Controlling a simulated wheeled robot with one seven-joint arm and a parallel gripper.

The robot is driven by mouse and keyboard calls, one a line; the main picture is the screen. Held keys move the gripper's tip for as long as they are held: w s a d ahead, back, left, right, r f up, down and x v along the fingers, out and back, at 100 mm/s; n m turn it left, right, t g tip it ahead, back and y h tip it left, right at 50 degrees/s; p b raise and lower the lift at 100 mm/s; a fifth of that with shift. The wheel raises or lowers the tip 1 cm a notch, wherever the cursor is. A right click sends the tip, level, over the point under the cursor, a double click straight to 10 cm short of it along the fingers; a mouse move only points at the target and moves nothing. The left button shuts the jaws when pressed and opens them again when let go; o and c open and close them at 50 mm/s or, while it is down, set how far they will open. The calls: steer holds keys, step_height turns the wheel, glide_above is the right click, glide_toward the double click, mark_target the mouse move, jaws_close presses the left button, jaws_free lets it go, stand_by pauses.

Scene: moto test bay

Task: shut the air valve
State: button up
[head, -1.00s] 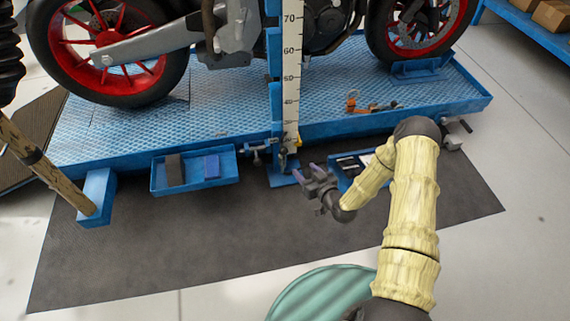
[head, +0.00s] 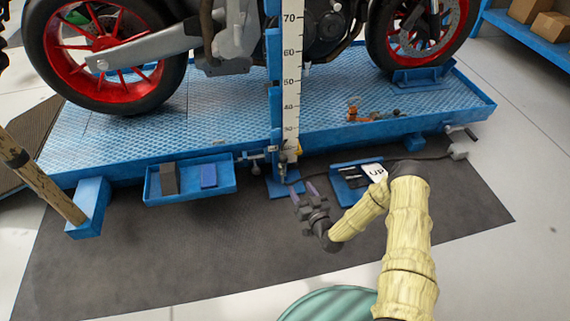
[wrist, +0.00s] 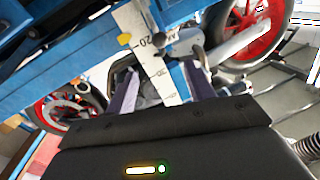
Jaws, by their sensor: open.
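A small fitting (head: 282,160) with a brass-coloured part sits low on the blue post with the ruler scale. In the wrist view, my two purple fingers (wrist: 160,88) stand apart on either side of the scale's lower end. A silver cylindrical part (wrist: 188,43) shows beyond them.
The blue lift platform (head: 220,120) carries a motorcycle (head: 240,50). A blue tray (head: 190,182) hangs to the left of the post. A crank (head: 462,133) sticks out at the right. The dark mat (head: 220,250) is clear.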

mark_target(285, 162)
steer(key=b+x, duration=0.7)
steer(key=x, duration=0.7)
steer(key=shift+w, duration=0.25)
steer(key=shift+a, duration=0.1)
jaws_close()
